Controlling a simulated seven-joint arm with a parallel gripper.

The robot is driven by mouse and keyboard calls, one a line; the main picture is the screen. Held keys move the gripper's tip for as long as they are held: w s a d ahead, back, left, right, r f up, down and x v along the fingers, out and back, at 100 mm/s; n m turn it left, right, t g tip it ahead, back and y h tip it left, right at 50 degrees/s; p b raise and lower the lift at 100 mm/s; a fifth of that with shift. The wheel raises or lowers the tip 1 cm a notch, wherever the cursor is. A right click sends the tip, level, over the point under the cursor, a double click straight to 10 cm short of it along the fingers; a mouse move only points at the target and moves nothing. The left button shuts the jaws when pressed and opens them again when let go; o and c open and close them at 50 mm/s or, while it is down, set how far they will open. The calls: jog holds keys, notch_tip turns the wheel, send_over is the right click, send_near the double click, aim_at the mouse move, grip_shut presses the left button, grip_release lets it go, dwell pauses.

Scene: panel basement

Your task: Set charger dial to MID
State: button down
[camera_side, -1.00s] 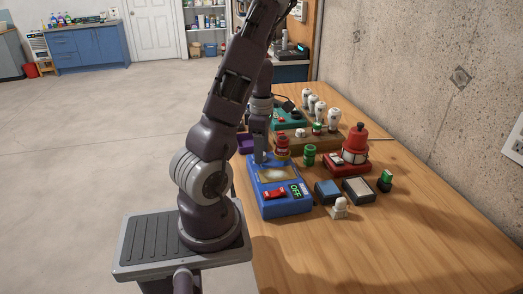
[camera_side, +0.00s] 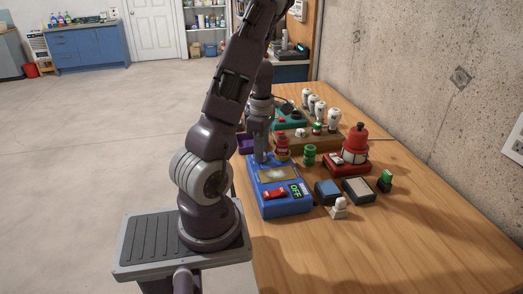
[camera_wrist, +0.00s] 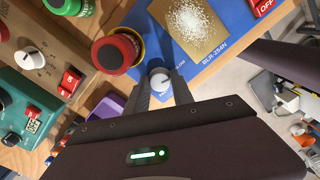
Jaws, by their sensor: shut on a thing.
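The blue device (camera_side: 284,208) stands on the near left part of the wooden bench. It has a gold window, a red switch and a display reading OFF. In the wrist view the blue panel (camera_wrist: 228,22) carries a small light grey dial (camera_wrist: 160,79) at its edge, with small lettering beside it. My gripper (camera_wrist: 160,90) points down with its fingers on both sides of this dial and is shut on it. In the side view my gripper (camera_side: 261,158) hides the dial at the box's far left corner. The dial's exact setting cannot be read.
A red knob with a yellow ring (camera_wrist: 115,52) stands close beside my gripper. Green (camera_side: 309,155) and red (camera_side: 347,163) devices, a brown box and a teal box (camera_wrist: 22,103) stand nearby. The bench's front right is clear.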

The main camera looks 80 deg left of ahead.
jog(key=m, duration=0.5)
jog(key=shift+m, duration=2.3)
jog(key=c, duration=1.1)
grip_release()
